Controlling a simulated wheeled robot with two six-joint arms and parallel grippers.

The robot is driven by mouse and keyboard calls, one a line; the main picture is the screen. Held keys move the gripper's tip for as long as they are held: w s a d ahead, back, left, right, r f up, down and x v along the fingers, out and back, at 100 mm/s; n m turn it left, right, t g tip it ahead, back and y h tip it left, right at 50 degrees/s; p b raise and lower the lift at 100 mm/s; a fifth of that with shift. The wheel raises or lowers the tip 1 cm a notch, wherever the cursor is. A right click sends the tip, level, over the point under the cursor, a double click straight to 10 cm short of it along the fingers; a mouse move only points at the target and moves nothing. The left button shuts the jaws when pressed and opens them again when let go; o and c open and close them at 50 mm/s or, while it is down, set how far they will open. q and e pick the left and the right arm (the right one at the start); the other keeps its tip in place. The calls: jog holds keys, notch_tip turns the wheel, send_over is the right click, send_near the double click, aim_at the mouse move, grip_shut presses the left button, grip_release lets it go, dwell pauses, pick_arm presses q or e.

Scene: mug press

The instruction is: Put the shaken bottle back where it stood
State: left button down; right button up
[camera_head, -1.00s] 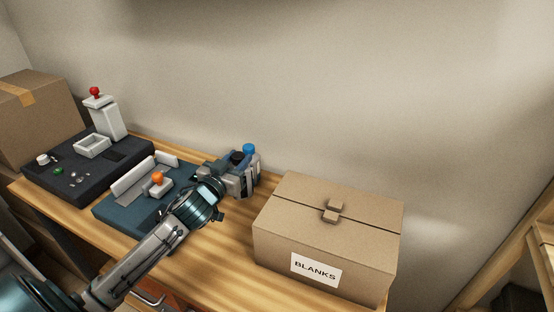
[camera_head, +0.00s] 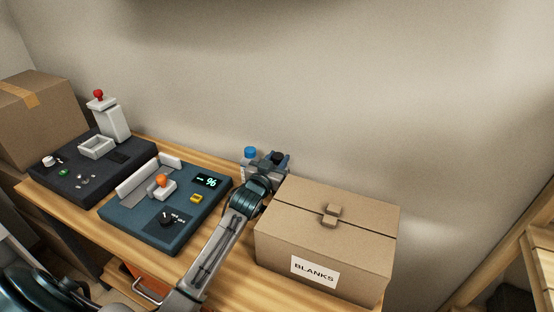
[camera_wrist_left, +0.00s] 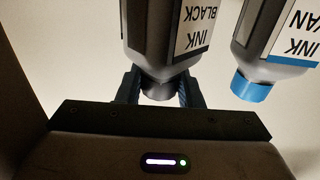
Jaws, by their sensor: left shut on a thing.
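My left gripper (camera_head: 270,163) is shut on the black ink bottle, whose dark cap (camera_head: 279,157) shows in the head view at the back of the table. In the left wrist view the bottle (camera_wrist_left: 155,35), labelled INK BLACK, is between the fingers (camera_wrist_left: 158,90) near its cap. The cyan ink bottle stands just left of it in the head view, showing its blue cap (camera_head: 250,152); it also shows in the left wrist view (camera_wrist_left: 275,40), apart from the black bottle. The black bottle's base is hidden, so I cannot tell whether it touches the table. My right gripper is not in view.
A cardboard box labelled BLANKS (camera_head: 318,235) stands close to the right of my left arm. A dark press (camera_head: 75,185) with a red knob and another cardboard box (camera_head: 45,115) are farther left.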

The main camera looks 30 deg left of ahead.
pick_arm(q)
jog(key=shift+f, duration=0.2)
jog(key=c, duration=1)
grip_release()
jog(key=shift+f, duration=0.1)
jog(key=s+b, duration=0.2)
jog(key=s, duration=1)
jog(key=shift+d+b, duration=0.3)
jog(key=shift+d, duration=0.05)
